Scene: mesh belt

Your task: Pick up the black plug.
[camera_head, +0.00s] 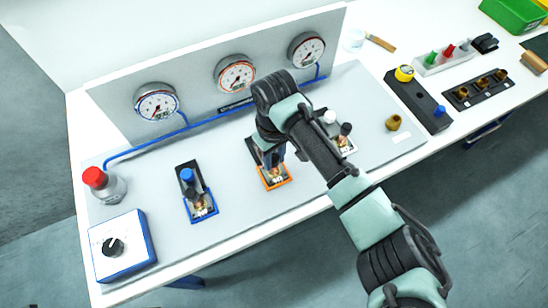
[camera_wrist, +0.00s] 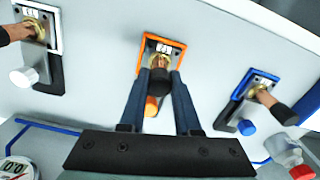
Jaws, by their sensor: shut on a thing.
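The black plug (camera_wrist: 160,75) is a round black end on a brass fitting at the orange-framed station (camera_wrist: 149,44), seen nearly end-on in the wrist view. My gripper (camera_wrist: 158,80) is shut on it, with a dark finger on each side. An orange cap (camera_wrist: 152,105) lies below it between the fingers. In the head view my gripper (camera_head: 273,160) reaches down over the orange-framed station (camera_head: 285,184), and the arm hides most of the plug. Whether the plug is still seated in the brass fitting cannot be told.
A blue-framed station (camera_head: 206,214) and a white-framed station (camera_wrist: 54,12) flank the orange one. Their similar black-ended pieces stand close by. A gauge panel (camera_head: 195,77) rises behind. A blue-edged dial box (camera_head: 122,246) sits front left. A black block (camera_head: 418,102) and racks stand right.

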